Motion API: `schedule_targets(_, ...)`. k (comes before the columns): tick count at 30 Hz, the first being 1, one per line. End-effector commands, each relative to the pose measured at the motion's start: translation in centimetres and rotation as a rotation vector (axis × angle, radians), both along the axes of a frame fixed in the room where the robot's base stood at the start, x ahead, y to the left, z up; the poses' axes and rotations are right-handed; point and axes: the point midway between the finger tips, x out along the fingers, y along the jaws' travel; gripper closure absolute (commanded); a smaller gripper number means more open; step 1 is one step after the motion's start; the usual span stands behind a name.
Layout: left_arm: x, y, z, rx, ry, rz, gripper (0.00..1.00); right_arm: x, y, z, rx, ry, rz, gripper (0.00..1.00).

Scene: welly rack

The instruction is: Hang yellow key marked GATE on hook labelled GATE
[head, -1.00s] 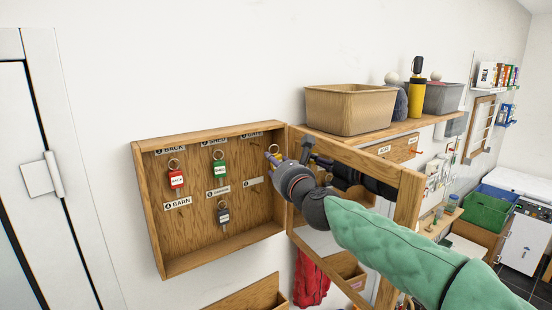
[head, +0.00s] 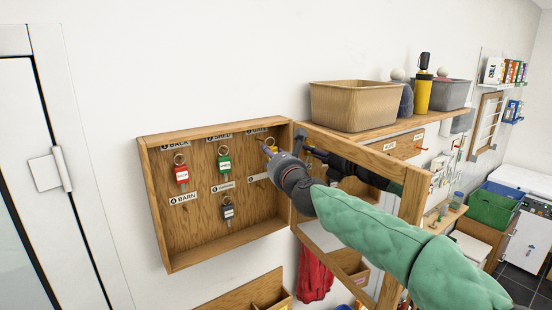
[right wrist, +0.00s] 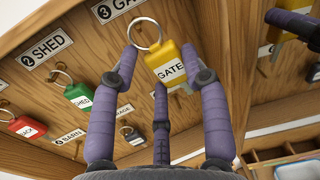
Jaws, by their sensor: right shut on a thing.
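The yellow key tag marked GATE (right wrist: 172,66) is in my right gripper (right wrist: 160,78), between its purple fingers. Its metal ring (right wrist: 146,34) stands up beyond the tag, beside the label starting "3 GA" (right wrist: 117,8). In the head view my right gripper (head: 276,150) is at the upper right of the open wooden key cabinet (head: 217,252), just below the third top-row label (head: 257,131). The yellow tag (head: 268,150) shows small there. I cannot make out the hook at that label or tell whether the ring is on it. My left gripper is out of view.
The red tag (head: 182,174), green SHED tag (head: 224,164) and dark tag (head: 228,210) hang in the cabinet. The cabinet's open door frame (head: 410,205) stands close beside my right arm. A shelf with a tan bin (head: 355,105) is above right.

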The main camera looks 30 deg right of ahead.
Motion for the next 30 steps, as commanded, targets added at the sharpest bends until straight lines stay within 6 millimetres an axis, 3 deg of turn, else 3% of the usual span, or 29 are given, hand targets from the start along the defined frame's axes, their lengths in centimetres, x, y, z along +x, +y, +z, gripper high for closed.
schedule_targets(18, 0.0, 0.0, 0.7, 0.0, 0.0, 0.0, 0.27, 3.2, 0.4, -0.2, 0.001, 0.0, 0.0, 0.89)
schedule_targets(30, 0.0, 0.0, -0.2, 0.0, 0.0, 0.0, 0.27, 4.3, 0.6, -1.0, 0.001, -0.001, 0.0, 0.89)
